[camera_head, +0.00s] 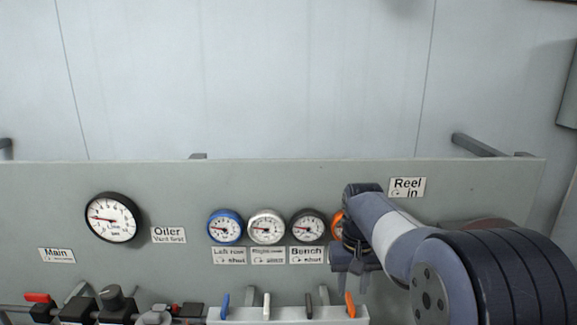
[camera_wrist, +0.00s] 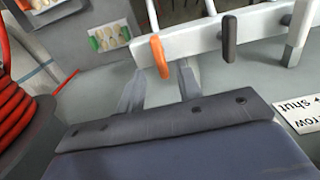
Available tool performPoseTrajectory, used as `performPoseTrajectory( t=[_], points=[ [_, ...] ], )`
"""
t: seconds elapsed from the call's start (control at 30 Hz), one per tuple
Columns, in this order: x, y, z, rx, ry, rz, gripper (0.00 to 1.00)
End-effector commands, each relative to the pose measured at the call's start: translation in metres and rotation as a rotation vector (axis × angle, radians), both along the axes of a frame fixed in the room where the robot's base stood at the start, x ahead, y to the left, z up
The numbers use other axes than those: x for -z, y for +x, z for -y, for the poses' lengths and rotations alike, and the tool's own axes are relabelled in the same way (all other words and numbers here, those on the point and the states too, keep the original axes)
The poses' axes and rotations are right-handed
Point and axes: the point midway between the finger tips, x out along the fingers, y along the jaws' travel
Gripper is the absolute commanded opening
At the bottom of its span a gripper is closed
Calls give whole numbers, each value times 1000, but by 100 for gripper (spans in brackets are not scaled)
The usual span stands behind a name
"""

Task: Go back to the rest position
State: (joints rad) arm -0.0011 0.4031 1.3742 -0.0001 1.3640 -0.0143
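My gripper (camera_head: 351,280) hangs in front of the right part of the grey panel (camera_head: 480,180), fingers pointing down. In the wrist view my gripper (camera_wrist: 160,75) has its two fingers apart, with nothing seen held between them. An orange lever (camera_wrist: 158,57) shows at the fingertips there; I cannot tell whether they touch it. In the head view the orange lever (camera_head: 350,304) is just below the gripper. My arm covers most of an orange-rimmed gauge (camera_head: 337,222).
Blue (camera_head: 226,227), white (camera_head: 266,227) and black (camera_head: 308,226) gauges sit left of my gripper. Blue, white and black levers stand on the white manifold (camera_head: 285,314). A red hose reel (camera_wrist: 18,95) is close at left in the wrist view. The wall above the panel is clear.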

Motion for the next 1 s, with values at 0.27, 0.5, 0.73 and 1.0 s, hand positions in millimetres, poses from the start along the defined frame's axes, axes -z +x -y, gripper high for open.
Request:
performPoseTrajectory(
  t=[0.27,0.5,0.73,1.0],
  points=[
    [41,-1,0,0,0,-3,34],
    [43,0,0,38,0,0,34],
    [42,0,0,40,0,0,34],
    [33,1,0,-1,0,5,34]
  ],
)
